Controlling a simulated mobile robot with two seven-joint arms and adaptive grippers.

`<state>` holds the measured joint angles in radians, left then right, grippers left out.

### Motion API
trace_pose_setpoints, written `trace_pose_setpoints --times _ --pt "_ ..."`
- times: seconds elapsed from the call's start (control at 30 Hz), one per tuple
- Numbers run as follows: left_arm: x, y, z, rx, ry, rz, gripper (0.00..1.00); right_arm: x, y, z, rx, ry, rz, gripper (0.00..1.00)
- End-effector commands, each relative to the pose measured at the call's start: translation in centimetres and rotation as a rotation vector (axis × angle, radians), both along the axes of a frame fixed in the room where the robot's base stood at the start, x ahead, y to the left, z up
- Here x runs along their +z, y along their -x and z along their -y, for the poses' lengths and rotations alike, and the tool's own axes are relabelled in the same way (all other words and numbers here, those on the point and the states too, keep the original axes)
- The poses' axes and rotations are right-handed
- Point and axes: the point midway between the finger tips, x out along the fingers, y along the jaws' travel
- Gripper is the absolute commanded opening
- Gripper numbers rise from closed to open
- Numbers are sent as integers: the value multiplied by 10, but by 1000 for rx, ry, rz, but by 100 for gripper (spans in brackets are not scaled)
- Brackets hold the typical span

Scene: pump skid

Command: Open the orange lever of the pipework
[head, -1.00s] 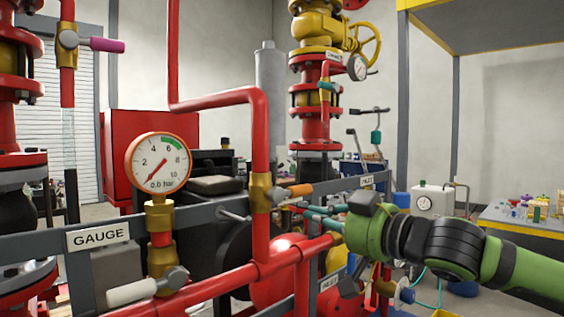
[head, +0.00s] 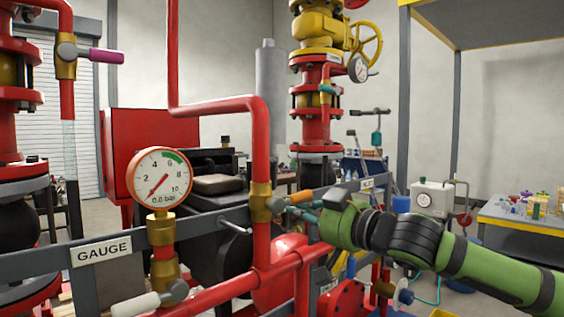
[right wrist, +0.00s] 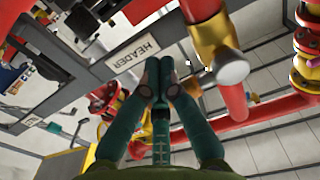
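The orange lever (head: 299,197) sticks out to the right, roughly level, from a brass valve (head: 261,202) on the upright red pipe in the head view. A grey hub joins it to the valve. My right gripper (head: 290,209) is just below and beside the lever; I cannot tell whether they touch. In the right wrist view its teal fingers (right wrist: 160,72) come together at the tips, with nothing visible between them. My left gripper is not in view.
A gauge (head: 160,178) on a brass fitting stands left of the valve. A white lever (head: 136,304) is below it and a purple lever (head: 106,56) upper left. A grey rail with a GAUGE label (head: 101,251) runs behind the pipe. A HEADER label (right wrist: 138,54) is near my fingertips.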

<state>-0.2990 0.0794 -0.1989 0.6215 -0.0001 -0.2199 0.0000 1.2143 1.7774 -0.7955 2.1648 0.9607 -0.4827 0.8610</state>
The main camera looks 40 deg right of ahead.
Motion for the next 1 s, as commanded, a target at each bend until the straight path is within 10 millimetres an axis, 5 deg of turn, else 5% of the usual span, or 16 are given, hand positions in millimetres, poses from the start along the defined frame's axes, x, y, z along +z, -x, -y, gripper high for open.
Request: trace_pose_setpoints --times 0.47,1.0 --pt "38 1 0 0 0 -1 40 36 0 3 0 1 3 0" --pt "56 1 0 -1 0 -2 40 65 1 -16 4 1 3 0"
